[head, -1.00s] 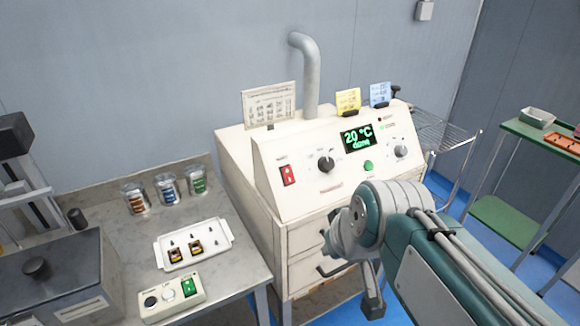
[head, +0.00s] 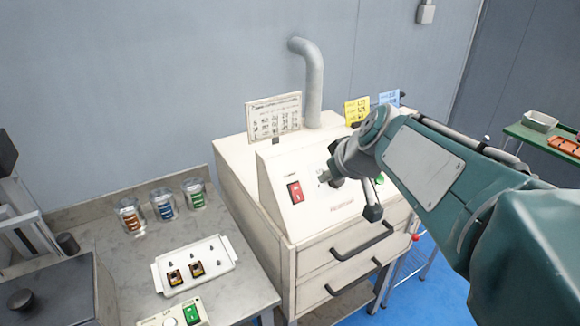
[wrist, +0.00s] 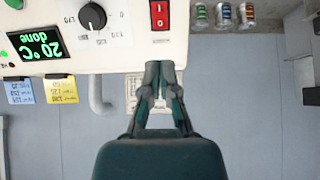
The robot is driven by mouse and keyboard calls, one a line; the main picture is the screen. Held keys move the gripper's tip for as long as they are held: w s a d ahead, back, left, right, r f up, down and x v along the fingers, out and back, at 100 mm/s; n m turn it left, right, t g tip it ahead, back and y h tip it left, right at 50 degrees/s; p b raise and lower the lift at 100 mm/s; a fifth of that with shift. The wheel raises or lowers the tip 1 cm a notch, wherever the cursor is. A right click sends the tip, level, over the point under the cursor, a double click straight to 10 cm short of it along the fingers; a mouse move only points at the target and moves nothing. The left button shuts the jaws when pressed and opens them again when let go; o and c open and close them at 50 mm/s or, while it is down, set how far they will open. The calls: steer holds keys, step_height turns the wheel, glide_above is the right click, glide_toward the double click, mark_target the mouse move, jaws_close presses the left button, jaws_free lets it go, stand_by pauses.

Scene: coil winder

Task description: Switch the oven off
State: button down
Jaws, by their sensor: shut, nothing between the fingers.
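The oven (head: 235,170) is a cream cabinet with a sloped control panel. Its red rocker switch (head: 295,192) is at the panel's left end, and it also shows at the top of the upside-down wrist view (wrist: 160,15). Which side of the rocker is pressed I cannot tell. My gripper (head: 324,178) is in front of the panel, right of the switch in the head view. In the wrist view my gripper (wrist: 160,72) is shut and empty, its tips pointing toward the switch, apparently short of it. The green display (wrist: 37,47) reads "20 °C done"; my arm hides it in the head view.
A black dial (wrist: 93,16) sits beside the switch. Drawer handles (head: 360,241) jut out below the panel. A vent pipe (head: 313,85) and note cards stand behind. The left bench holds jars (head: 163,204), a white tray (head: 160,277) and a small control box (head: 172,318).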

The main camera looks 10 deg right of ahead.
mark_target(298, 194)
steer(key=x, duration=1.2)
steer(key=shift+w+a, duration=0.25)
steer(key=shift+w, duration=0.2)
steer(key=shift+w+a+f, duration=0.15)
steer(key=shift+w+f, duration=0.1)
steer(key=shift+w, duration=0.25)
steer(key=shift+w, duration=0.2)
steer(key=shift+f, duration=0.1)
steer(key=shift+s+d+f, duration=0.2)
steer(key=shift+s+f, duration=0.1)
steer(key=shift+s, duration=0.4)
steer(key=shift+r, duration=0.1)
